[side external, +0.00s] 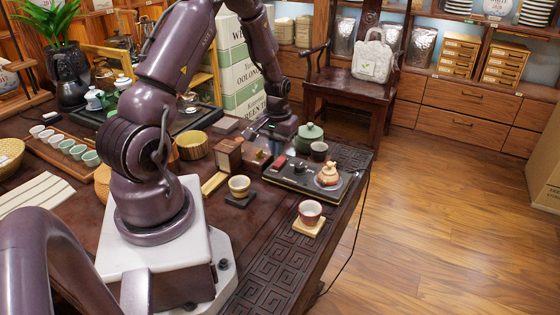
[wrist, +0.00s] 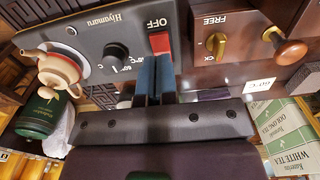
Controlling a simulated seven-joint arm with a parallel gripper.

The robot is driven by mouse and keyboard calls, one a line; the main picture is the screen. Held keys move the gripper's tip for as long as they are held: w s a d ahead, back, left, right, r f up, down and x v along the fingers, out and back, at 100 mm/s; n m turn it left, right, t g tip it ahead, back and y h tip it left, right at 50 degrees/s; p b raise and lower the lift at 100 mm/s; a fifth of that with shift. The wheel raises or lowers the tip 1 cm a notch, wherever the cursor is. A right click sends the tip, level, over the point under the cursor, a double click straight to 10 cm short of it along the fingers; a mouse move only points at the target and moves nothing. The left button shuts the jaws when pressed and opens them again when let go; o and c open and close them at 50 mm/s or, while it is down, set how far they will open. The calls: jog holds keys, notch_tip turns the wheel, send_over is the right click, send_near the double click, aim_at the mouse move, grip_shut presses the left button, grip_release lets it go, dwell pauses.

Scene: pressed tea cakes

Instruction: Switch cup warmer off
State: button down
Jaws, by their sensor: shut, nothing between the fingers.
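The cup warmer is a flat black unit (side external: 300,181) near the table's right edge; its black panel (wrist: 95,35) fills the upper left of the wrist view. Its red switch (wrist: 159,43) sits at the panel's edge by the word OFF, and shows small in the side view (side external: 280,161). A dark round knob (wrist: 117,52) with temperature marks is beside it. A clay teapot (side external: 328,174) stands on the warmer's plate. My gripper (wrist: 154,60) is shut and empty, its blue fingertips right by the red switch. I cannot tell whether they touch it.

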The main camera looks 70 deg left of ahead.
aim_at(277, 164)
jog(key=shift+r, duration=1.95)
jog(key=shift+s+d, duration=0.1)
jog(key=s+d+r+m+t, duration=0.2)
jog(key=d+r+m, duration=0.1)
jog(key=d+r, duration=0.5)
jog(key=s+d+r+m+t, duration=0.1)
jog(key=s+d+r+m, duration=0.2)
jog(key=d+r, duration=0.5)
jog(key=s+d+r+m+t, duration=0.2)
jog(key=s+d+r+m, duration=0.1)
jog(key=d+r, duration=0.5)
jog(key=shift+s+d+t, duration=0.25)
jog(key=shift+d+t, duration=0.05)
jog(key=shift+d, duration=0.7)
